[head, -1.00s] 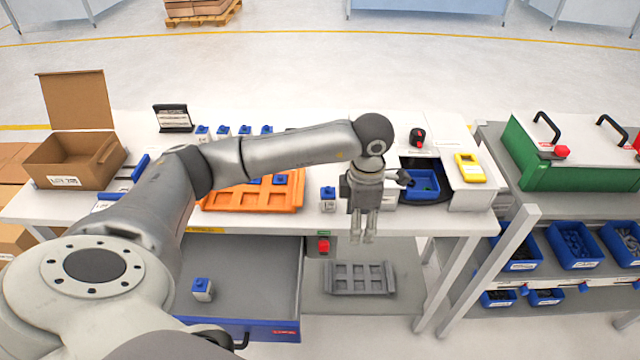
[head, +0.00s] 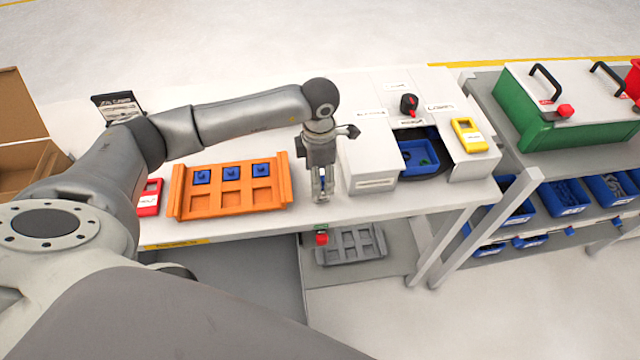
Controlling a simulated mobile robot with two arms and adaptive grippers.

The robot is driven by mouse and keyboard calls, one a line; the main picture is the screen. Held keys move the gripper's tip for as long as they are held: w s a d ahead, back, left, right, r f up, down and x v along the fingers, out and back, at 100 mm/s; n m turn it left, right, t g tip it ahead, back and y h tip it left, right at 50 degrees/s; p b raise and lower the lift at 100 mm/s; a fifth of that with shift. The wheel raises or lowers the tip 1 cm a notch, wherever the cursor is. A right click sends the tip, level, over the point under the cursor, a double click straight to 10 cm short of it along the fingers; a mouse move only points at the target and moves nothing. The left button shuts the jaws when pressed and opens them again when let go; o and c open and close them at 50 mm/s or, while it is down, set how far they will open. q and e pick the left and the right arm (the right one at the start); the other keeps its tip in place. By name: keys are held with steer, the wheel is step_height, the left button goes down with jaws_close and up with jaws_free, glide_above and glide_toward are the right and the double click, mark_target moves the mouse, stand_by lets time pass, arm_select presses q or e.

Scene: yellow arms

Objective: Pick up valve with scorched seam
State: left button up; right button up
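My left gripper (head: 321,194) points down at the front of the white table, just right of the orange tray. A small white valve with a blue top (head: 322,201) is mostly hidden behind its fingers. I cannot tell whether the fingers are closed on it. Three blue-topped valves (head: 231,174) sit in the back row of the orange tray (head: 232,213); its front pockets are empty. No scorched seam can be made out on any valve. My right gripper is not in view.
A white machine (head: 370,165) with a blue bin (head: 416,152) stands just right of the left gripper. A red device (head: 149,197) lies left of the tray. A grey pocketed tray (head: 350,247) is below the table. A green case (head: 540,120) is at right.

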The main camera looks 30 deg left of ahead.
arm_select(q)
steer(key=shift+a+f, duration=0.1)
steer(key=shift+f, duration=0.15)
steer(key=shift+f+p, duration=0.3)
steer(key=shift+p, duration=0.25)
steer(key=f, duration=0.1)
steer(key=f+p, duration=0.1)
steer(key=f, duration=0.1)
steer(key=shift+s+d+f+p, duration=0.1)
steer(key=shift+s+d+p, duration=0.05)
steer(key=shift+d+p, duration=0.2)
steer(key=shift+a+f, duration=0.1)
steer(key=shift+f, duration=0.45)
steer(key=shift+r, duration=0.1)
steer(key=c, duration=1.1)
steer(key=shift+c, duration=0.2)
